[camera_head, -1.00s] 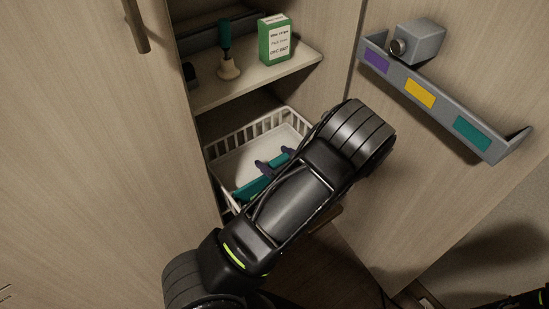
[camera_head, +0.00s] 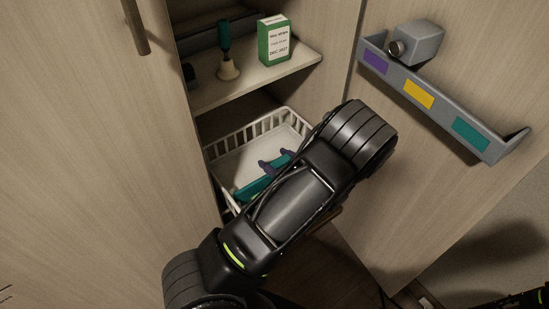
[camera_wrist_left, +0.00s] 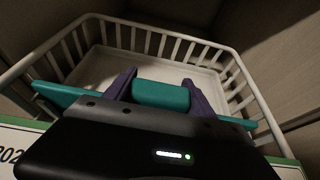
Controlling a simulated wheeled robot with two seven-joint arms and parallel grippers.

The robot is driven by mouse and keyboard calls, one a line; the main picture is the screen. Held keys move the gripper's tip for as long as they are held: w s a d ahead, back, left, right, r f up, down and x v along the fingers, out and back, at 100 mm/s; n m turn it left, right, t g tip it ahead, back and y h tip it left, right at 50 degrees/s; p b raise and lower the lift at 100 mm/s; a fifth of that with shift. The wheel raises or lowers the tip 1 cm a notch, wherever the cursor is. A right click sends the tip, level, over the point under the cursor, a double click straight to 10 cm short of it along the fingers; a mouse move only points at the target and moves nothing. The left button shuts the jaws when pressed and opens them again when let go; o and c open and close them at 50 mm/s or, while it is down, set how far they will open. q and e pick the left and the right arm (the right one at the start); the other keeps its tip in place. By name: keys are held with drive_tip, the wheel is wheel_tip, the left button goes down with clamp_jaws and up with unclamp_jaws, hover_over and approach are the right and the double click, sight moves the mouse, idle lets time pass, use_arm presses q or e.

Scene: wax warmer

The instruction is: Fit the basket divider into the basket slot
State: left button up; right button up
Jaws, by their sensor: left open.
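The white slatted basket (camera_head: 262,129) stands in the lower cabinet compartment; it also shows in the wrist view (camera_wrist_left: 218,57). The teal basket divider (camera_head: 256,187) lies across its near part. In the wrist view the divider (camera_wrist_left: 50,91) runs sideways, with a raised teal block in the middle. My left gripper (camera_head: 276,160) has purple fingers, one on each side of that block. The left gripper (camera_wrist_left: 160,88) is open around the block; any small gaps are hard to see. The slot and the divider's lower edge are hidden. My right gripper is not in view.
A grey rack (camera_head: 440,101) with coloured labels is on the right panel. Cabinet walls stand close to the basket's sides.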

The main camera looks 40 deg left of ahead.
sight(283, 165)
use_arm(q)
drive_tip(key=shift+p+v, duration=0.7)
drive_tip(key=shift+v, duration=1.05)
drive_tip(key=shift+d, duration=0.15)
drive_tip(key=v, duration=0.7)
drive_tip(key=shift+s+d+r, duration=0.15)
drive_tip(key=shift+d+r, duration=0.05)
drive_tip(key=shift+d, duration=0.05)
idle(0.8)
